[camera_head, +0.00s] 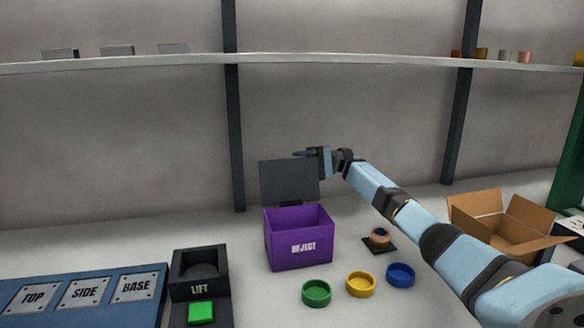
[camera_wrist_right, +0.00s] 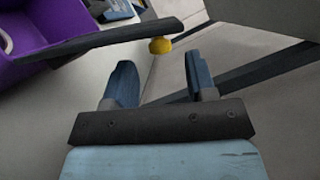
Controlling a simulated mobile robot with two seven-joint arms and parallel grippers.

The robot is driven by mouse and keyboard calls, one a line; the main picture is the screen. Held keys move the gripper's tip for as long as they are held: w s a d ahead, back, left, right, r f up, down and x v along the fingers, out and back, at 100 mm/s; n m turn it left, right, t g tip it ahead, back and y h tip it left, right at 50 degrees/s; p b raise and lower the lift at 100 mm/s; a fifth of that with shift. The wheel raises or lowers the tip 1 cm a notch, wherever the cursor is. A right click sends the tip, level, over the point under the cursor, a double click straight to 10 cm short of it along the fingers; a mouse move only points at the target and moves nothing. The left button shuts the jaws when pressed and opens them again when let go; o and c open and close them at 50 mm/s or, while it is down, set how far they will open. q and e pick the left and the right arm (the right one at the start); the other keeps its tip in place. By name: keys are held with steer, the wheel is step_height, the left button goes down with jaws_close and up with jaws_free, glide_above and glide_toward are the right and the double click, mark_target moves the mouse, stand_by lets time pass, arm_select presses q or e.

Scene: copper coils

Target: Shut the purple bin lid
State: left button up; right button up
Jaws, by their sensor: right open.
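The purple bin (camera_head: 298,241), marked REJECT, stands on the worktop in the head view. Its dark grey lid (camera_head: 288,182) is raised upright at the back, so the bin is open. My right gripper (camera_head: 298,154) is at the lid's upper right edge, with its fingers pointing left; the head view does not show whether it touches the lid. In the right wrist view, my gripper (camera_wrist_right: 162,82) is open with nothing between its fingers. That view also shows the dark lid (camera_wrist_right: 110,40) edge-on beyond the fingers and the purple bin (camera_wrist_right: 50,22) at upper left. My left gripper is not in view.
Green (camera_head: 316,293), yellow (camera_head: 360,284) and blue (camera_head: 401,275) rings lie in front of the bin. A copper coil (camera_head: 379,236) sits on a dark pad to its right. An open cardboard box (camera_head: 500,222) is at right. The LIFT fixture (camera_head: 200,268) is at left.

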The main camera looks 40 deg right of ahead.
mark_target(292, 166)
steer(key=shift+w+a+r, duration=0.1)
steer(key=shift+a, duration=0.7)
steer(key=shift+w+a+r, duration=0.1)
steer(key=shift+a, duration=0.7)
jaws_close()
